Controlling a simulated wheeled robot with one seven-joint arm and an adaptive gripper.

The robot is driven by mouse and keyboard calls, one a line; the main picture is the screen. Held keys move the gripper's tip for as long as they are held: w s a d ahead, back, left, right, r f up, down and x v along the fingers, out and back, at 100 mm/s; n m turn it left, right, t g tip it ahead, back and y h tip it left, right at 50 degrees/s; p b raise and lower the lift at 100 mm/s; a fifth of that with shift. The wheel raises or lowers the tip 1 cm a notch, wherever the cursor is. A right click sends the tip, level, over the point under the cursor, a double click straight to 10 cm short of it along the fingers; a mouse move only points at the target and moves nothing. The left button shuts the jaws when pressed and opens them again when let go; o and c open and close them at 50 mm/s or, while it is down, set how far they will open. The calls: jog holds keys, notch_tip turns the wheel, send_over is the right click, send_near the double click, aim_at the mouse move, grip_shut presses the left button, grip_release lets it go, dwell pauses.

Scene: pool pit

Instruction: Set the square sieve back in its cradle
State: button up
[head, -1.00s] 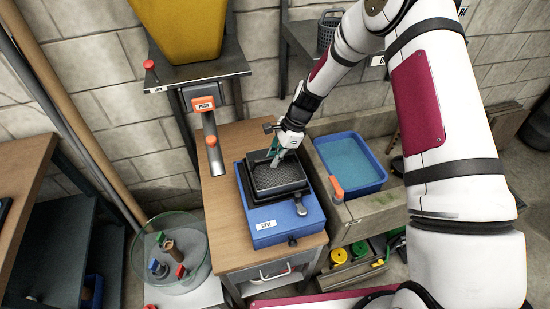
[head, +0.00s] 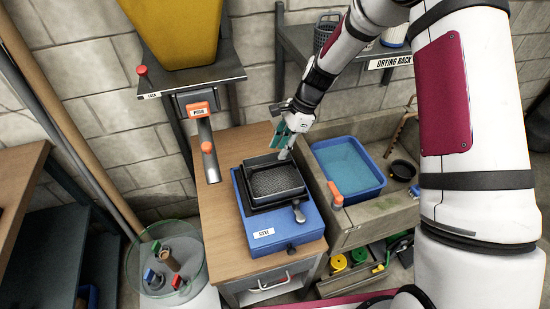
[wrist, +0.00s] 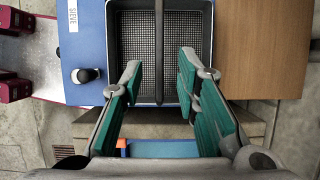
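The square sieve (head: 275,181), a dark frame with a mesh floor, sits level at its cradle, a black frame (head: 248,204) on a blue base (head: 275,239) labelled SIEVE. I cannot tell whether it is fully seated. My gripper (head: 287,153) is at the sieve's back right edge. In the wrist view my gripper (wrist: 160,80) is open, its teal-padded fingers apart. The sieve (wrist: 190,40) shows beyond them, and a dark bar (wrist: 158,50) runs across it and ends between the fingertips without visible contact.
The blue base rests on a wooden cabinet top (head: 218,222). A blue water basin (head: 348,165) stands in a trough to the right. A glass bowl (head: 165,262) holds small parts at lower left.

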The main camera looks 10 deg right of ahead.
jog(key=shift+v, duration=2.2)
jog(key=s+d+r+n+t+h, duration=0.2)
jog(key=s+r+n, duration=0.3)
jog(key=r, duration=0.7)
jog(key=s+d+r+n+t, duration=0.1)
jog(key=s+d+r+n, duration=0.1)
jog(key=s, duration=0.6)
jog(key=s+d+r+n+t+h, duration=0.1)
jog(key=s+d+r+n+t, duration=0.1)
jog(key=s+r+n, duration=0.3)
jog(key=s+d+r+n+t+h, duration=0.1)
jog(key=s+d+r+n, duration=0.2)
jog(key=s+r, duration=0.4)
jog(key=s, duration=0.3)
jog(key=shift+s+d+n, duration=0.2)
jog(key=shift+s+n, duration=0.15)
jog(key=shift+n, duration=0.05)
jog(key=shift+d, duration=0.1)
